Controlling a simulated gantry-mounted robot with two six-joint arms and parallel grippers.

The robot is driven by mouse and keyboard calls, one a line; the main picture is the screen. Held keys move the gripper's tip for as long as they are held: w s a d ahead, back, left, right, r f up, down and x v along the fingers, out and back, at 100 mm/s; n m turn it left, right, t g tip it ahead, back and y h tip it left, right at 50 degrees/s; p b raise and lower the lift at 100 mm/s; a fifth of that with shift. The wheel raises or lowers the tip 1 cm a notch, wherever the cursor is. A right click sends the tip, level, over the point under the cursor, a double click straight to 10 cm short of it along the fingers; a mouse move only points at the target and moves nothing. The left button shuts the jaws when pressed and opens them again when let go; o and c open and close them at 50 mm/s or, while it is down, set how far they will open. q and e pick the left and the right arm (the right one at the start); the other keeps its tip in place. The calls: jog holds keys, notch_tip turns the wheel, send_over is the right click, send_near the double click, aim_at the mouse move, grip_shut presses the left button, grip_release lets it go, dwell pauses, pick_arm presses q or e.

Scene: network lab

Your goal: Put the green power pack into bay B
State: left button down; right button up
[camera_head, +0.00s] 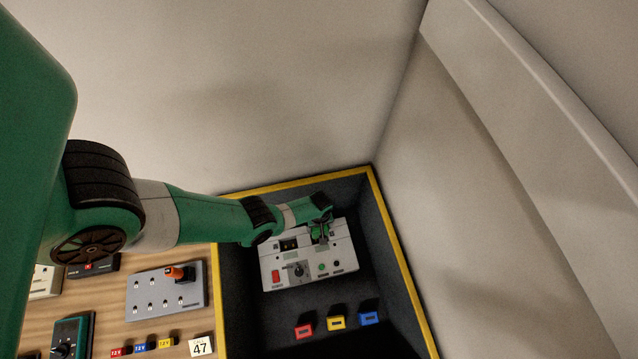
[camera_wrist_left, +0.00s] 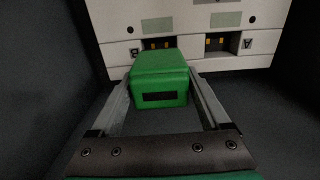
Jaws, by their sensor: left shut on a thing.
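The green power pack (camera_wrist_left: 160,75) is held between the two fingers of my left gripper (camera_wrist_left: 161,84), which are shut on its sides. In the head view my left gripper (camera_head: 320,236) is at the top right part of the grey-white device (camera_head: 310,271). The pack is over the left of two dark bays in the wrist view. My right gripper is out of view.
The device stands in a dark recess with a yellow edge (camera_head: 401,249). Red (camera_head: 304,331), yellow (camera_head: 336,323) and blue (camera_head: 369,318) blocks are in front of it. A grey switch panel (camera_head: 166,292) lies on the wooden bench at left. Walls rise behind and right.

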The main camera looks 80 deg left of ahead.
pick_arm(q)
jog(key=shift+f, duration=0.25)
notch_tip(320, 180, down, 9)
jog(key=b, duration=0.9)
dwell(0.4)
grip_release()
notch_tip(320, 180, up, 12)
jog(key=p, duration=1.1)
jog(key=shift+f+p, duration=0.1)
jog(key=shift+p, duration=0.25)
jog(key=shift+f, duration=0.1)
